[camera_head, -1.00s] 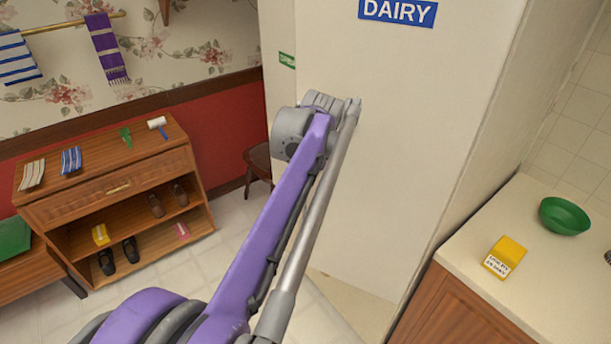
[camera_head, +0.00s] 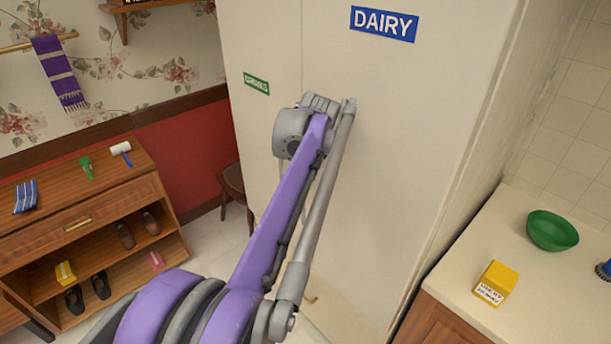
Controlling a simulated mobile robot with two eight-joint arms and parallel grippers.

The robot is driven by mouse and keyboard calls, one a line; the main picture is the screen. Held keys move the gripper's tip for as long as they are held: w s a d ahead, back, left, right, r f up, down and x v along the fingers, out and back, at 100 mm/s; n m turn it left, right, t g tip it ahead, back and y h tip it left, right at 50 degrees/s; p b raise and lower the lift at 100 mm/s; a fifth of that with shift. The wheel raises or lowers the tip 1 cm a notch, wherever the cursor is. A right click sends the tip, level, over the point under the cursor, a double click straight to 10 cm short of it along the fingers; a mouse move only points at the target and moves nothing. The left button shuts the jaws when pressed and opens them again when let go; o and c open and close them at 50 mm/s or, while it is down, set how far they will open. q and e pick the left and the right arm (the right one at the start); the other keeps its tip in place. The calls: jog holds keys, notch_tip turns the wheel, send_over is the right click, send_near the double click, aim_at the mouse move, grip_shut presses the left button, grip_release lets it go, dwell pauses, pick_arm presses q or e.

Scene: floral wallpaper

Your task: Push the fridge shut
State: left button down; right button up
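The fridge is a tall off-white unit filling the middle of the view. Its right-hand door (camera_head: 410,130) carries a blue DAIRY sign (camera_head: 384,23). A narrower left-hand panel (camera_head: 262,40) carries a small green label (camera_head: 256,84), and a thin vertical line separates the two. How far the door stands open is hard to tell. One of my purple and grey arms rises from the bottom in front of the fridge, its grey joint overlapping the door. Contact cannot be made out. The arm hides part of the lower front. No gripper fingers show.
A counter (camera_head: 470,270) at right holds a green bowl (camera_head: 552,231) and a yellow box (camera_head: 495,283). A wooden shoe cabinet (camera_head: 120,205) stands at left, with a dark chair (camera_head: 233,190) between it and the fridge. Some tiled floor shows between cabinet and fridge.

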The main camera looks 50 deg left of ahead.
pick_arm(q)
jog(key=shift+w+a+r, duration=0.1)
jog(key=shift+w+a, duration=0.15)
jog(key=shift+w, duration=0.2)
dwell(0.4)
jog(key=shift+d, duration=0.15)
